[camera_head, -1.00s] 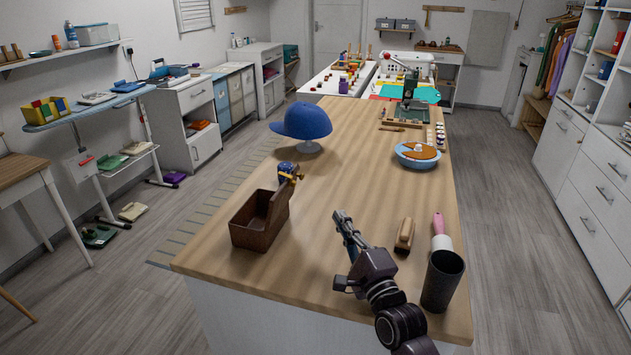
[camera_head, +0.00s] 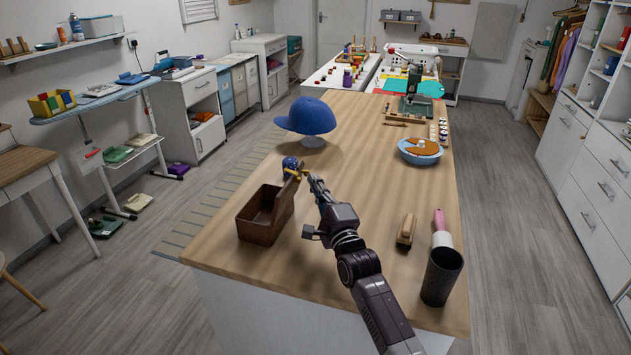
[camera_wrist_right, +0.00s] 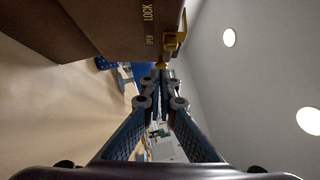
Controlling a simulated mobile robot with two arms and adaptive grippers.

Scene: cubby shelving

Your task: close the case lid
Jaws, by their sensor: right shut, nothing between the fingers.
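The brown case (camera_head: 260,234) stands open on the near left of the wooden table. Its lid (camera_head: 284,205) stands raised along the case's right side. My right gripper (camera_head: 314,180) is shut and empty, just right of the lid's upper far end. In the right wrist view, a brown panel of the case (camera_wrist_right: 90,25) fills the top left, marked OPEN and LOCK, with a yellow latch (camera_wrist_right: 174,42). My closed fingertips (camera_wrist_right: 161,78) are close to the latch; I cannot tell whether they touch. My left gripper is not in view.
A blue and gold object (camera_head: 291,165) stands just behind the case, with a blue cap on a stand (camera_head: 306,116) farther back. The table (camera_head: 365,150) is clear in the middle.

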